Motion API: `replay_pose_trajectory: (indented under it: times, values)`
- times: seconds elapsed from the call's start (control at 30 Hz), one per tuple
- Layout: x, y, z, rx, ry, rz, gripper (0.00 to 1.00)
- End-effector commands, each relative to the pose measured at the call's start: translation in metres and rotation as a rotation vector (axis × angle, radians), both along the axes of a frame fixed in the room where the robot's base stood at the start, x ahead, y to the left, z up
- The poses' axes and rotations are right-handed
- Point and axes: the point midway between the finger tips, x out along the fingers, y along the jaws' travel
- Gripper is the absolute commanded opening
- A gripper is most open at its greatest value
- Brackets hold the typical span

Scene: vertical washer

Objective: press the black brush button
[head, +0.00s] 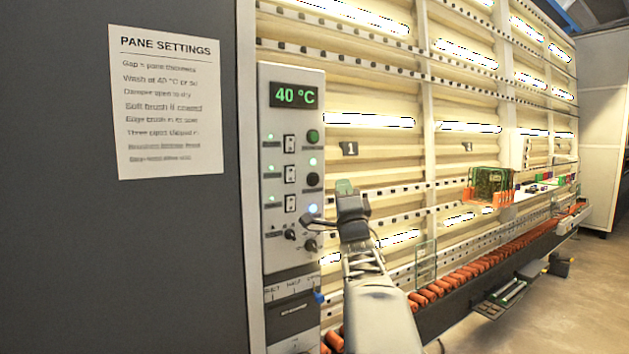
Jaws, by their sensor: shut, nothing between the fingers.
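The control panel (291,230) is a tall light-grey plate at the left end of the washer, with a green "40 °C" display (293,95) at its top. A round black button (313,180) sits in its right column, below a round green button (312,136). The small labels are too blurred to read. A green light shows just above the black button and a bluish-white light (312,209) below it. My gripper (344,187) is shut and empty. In the picture it is just right of the black button; I cannot tell its distance from the panel.
Rocker switches (290,174) and dark knobs (310,246) share the panel. A paper headed "PANE SETTINGS" (168,100) hangs on the dark wall at left. Orange rollers (470,272) run along the washer's foot. An orange-cornered glass stack (488,186) stands farther right.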

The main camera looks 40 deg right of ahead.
Motion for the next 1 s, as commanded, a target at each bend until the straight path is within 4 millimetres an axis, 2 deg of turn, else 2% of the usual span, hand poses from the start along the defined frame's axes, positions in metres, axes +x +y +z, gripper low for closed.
replay_pose_trajectory:
  times: [0.33, 0.6, 1.0]
  values:
    - [0.041, -0.005, 0.005, 0.001, 0.002, 0.002, 0.00]
    - [0.068, -0.009, 0.000, 0.001, 0.002, 0.000, 0.00]
    - [0.082, -0.011, 0.000, -0.002, 0.001, -0.001, 0.00]
